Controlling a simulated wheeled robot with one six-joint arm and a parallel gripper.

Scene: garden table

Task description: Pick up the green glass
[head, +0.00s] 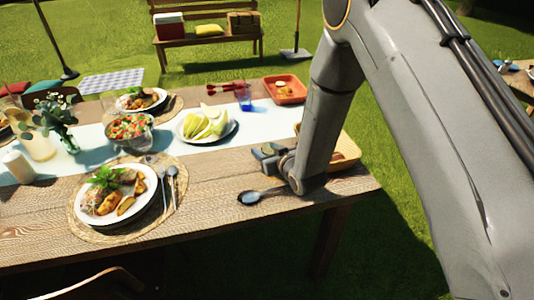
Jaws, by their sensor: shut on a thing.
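My gripper (270,157) is low over the right part of the wooden table, above and beside a dark spoon (262,196). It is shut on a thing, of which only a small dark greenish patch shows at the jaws. I take this for the green glass, but its shape is mostly hidden by the gripper. No other green glass shows clearly. I cannot tell whether the held thing touches the table.
A blue glass (243,97), a plate of melon slices (232,134) and an orange tray (286,91) stand behind my gripper. A wooden tray (347,151) is partly hidden behind my arm. A dinner plate (77,207) lies to the left. Bare wood (215,222) lies in front.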

